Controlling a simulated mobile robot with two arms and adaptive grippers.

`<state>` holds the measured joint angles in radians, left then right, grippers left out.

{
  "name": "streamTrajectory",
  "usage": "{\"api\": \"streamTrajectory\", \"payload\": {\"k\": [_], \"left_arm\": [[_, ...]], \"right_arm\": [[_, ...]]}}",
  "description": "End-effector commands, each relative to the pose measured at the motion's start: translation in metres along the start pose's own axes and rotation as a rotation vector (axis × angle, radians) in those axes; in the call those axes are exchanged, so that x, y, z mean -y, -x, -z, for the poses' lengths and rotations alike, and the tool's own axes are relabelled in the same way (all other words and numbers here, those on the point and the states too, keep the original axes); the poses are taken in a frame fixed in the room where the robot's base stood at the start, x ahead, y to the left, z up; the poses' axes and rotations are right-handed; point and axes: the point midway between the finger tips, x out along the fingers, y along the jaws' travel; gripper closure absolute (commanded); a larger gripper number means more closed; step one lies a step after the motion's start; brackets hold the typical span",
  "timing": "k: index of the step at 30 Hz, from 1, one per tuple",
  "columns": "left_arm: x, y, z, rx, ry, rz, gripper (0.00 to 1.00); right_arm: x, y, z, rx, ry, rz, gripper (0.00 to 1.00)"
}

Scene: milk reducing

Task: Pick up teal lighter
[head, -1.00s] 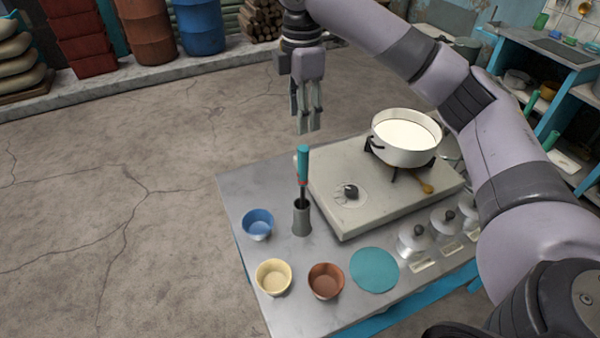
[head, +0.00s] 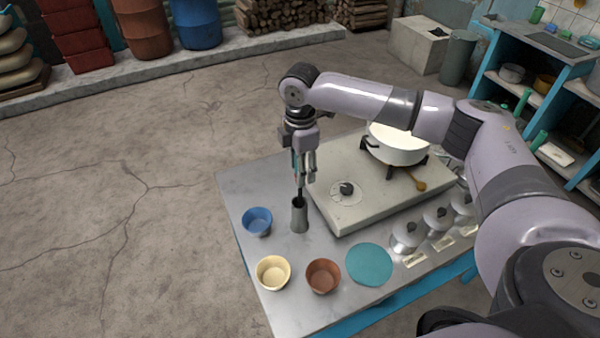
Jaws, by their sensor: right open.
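The teal lighter (head: 294,163) stands upright with its dark lower part in a grey metal holder (head: 299,216) on the metal table. My right gripper (head: 304,178) points down over the holder, with its open fingers at the height of the lighter's handle. The fingers hide most of the teal handle; a sliver shows at their left side. I cannot tell whether the fingers touch it. My left gripper is not in view.
A stove (head: 350,205) with a white pot (head: 398,148) stands right of the holder. Blue (head: 257,222), yellow (head: 273,273) and brown (head: 323,277) bowls and a teal disc (head: 369,264) lie in front. Several lidded jars (head: 406,238) line the right side.

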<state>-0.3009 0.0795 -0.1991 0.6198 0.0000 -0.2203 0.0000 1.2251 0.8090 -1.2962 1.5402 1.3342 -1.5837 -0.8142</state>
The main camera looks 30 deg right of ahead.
Motion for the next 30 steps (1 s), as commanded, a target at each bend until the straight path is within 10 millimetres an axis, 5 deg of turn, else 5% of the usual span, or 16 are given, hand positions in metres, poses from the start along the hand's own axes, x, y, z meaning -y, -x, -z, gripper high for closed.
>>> {"api": "streamTrajectory", "payload": {"k": [12,30], "left_arm": [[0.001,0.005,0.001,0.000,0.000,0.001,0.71],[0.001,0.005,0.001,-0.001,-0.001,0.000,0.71]], "right_arm": [[0.000,-0.017,0.001,0.000,0.003,-0.001,0.58],[0.000,-0.016,0.001,0.000,0.003,-0.001,0.98]]}}
